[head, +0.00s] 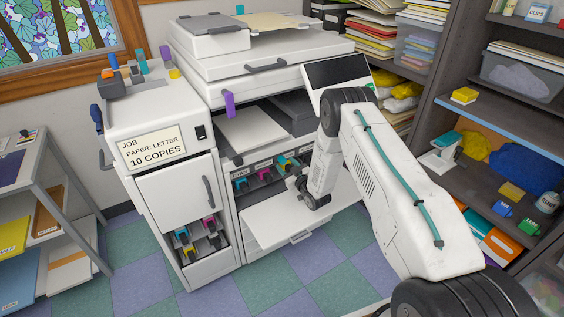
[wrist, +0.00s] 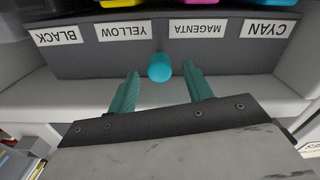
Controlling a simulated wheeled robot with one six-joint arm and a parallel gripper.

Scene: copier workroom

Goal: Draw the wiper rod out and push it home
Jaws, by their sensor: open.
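A round teal knob (wrist: 159,67), which looks like the end of the wiper rod, sticks out from the dark toner panel (wrist: 215,52) in the wrist view. It lies below the gap between the YELLOW and MAGENTA labels. My gripper (wrist: 161,72) is open, its teal fingers on either side of the knob with gaps to both. The knob looks free, not gripped. In the head view my gripper (head: 296,183) is at the copier's open front bay; the arm hides part of the bay, and I cannot make out the knob there.
The copier (head: 265,65) has its white front door (head: 285,217) folded down below my gripper. Coloured toner cartridges sit in the bay above the labels. A white side unit (head: 178,192) stands at left, and dark shelves (head: 515,125) stand at right. Tiled floor is open in front.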

